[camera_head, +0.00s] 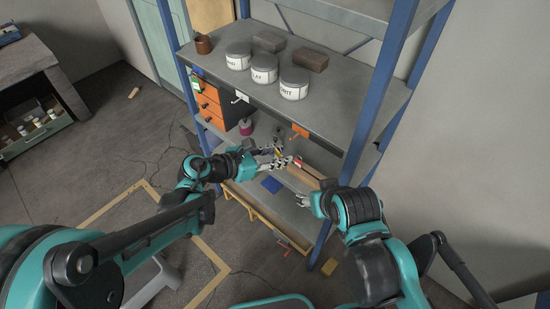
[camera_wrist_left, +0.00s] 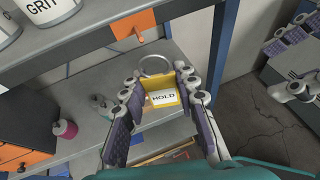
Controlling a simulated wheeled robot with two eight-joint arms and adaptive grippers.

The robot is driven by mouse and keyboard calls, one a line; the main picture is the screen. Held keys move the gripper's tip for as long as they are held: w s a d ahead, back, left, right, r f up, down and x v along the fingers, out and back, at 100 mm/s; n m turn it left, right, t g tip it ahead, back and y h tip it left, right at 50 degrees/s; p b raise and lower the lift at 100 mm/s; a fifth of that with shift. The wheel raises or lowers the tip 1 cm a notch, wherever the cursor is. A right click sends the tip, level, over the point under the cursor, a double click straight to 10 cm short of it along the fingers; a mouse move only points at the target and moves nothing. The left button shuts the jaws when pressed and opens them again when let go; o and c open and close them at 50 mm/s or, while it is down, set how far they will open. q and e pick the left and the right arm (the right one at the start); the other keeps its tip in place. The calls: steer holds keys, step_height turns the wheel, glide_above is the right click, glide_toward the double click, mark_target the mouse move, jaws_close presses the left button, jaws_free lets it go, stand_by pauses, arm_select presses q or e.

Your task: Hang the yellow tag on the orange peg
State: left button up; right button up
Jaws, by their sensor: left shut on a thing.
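The yellow tag (camera_wrist_left: 158,84) has a white label reading HOLD and a metal ring (camera_wrist_left: 153,66) at its top. My left gripper (camera_wrist_left: 158,98) is shut on the tag's sides in the left wrist view, with the ring sticking out beyond the fingers. In the head view my left gripper (camera_head: 284,161) is in front of the shelf, below the orange peg (camera_head: 300,130). The orange peg also shows in the left wrist view (camera_wrist_left: 134,22), above and left of the ring and apart from it. My right gripper (camera_head: 303,200) is low at the right; its finger opening is unclear.
The pegs are on the front edge of a grey shelf (camera_head: 330,118) with blue posts. A white peg (camera_head: 241,97) is to the left, near orange drawers (camera_head: 210,106). Several labelled tins stand on top, including one at right (camera_head: 294,84).

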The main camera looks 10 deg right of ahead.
arm_select(q)
steer(key=w+d+f+b, duration=0.1)
steer(key=w+d, duration=0.3)
steer(key=d, duration=0.1)
steer(key=shift+w+d, duration=0.15)
steer(key=shift+d, duration=0.2)
stand_by(0.5)
steer(key=shift+f, duration=0.1)
stand_by(0.5)
steer(key=o, duration=0.8)
steer(key=shift+o, duration=0.2)
